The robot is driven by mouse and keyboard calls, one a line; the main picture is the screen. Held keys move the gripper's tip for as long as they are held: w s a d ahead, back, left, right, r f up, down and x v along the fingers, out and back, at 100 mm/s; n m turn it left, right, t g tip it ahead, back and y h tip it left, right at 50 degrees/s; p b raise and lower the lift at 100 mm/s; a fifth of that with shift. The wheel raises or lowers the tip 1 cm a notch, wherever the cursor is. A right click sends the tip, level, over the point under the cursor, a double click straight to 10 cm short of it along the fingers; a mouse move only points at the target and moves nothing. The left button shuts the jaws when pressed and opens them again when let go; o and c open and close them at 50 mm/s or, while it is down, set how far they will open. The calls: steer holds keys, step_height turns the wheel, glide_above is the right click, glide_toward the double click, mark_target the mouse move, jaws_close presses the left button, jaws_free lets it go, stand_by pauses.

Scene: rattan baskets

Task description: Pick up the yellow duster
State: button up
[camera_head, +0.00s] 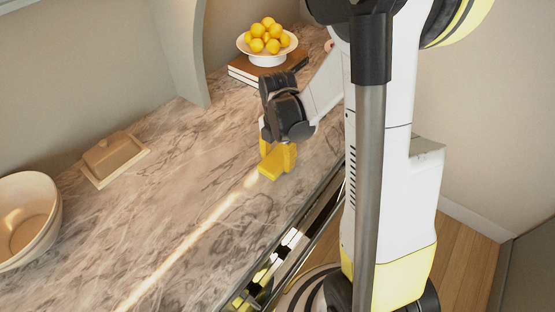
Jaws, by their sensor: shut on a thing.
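The yellow duster (273,165) is a small bright yellow piece at the marble counter, below the dark end of my arm. My gripper (277,145) points down and is shut on the duster. The gripper's dark body hides the duster's upper part. I cannot tell whether the duster still touches the counter or is slightly above it.
A footed bowl of yellow fruit (267,60) stands on stacked books (243,77) at the back. A beige butter dish (114,158) and stacked cream bowls (28,215) are at the left. The marble counter (185,190) between is clear. A wall panel (184,50) stands behind.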

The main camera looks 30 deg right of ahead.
mark_target(281, 159)
steer(key=r, duration=0.1)
steer(key=r+p, duration=0.1)
steer(key=r, duration=0.1)
steer(key=r+p, duration=0.1)
steer(key=r, duration=0.1)
steer(key=shift+s+d, duration=0.35)
steer(key=shift+s, duration=0.05)
steer(key=s+d+r+p, duration=0.2)
steer(key=s+d+r, duration=0.4)
steer(key=s+d, duration=0.1)
steer(key=shift+s+p, duration=0.3)
steer(key=shift+s, duration=0.1)
steer(key=shift+o, duration=0.4)
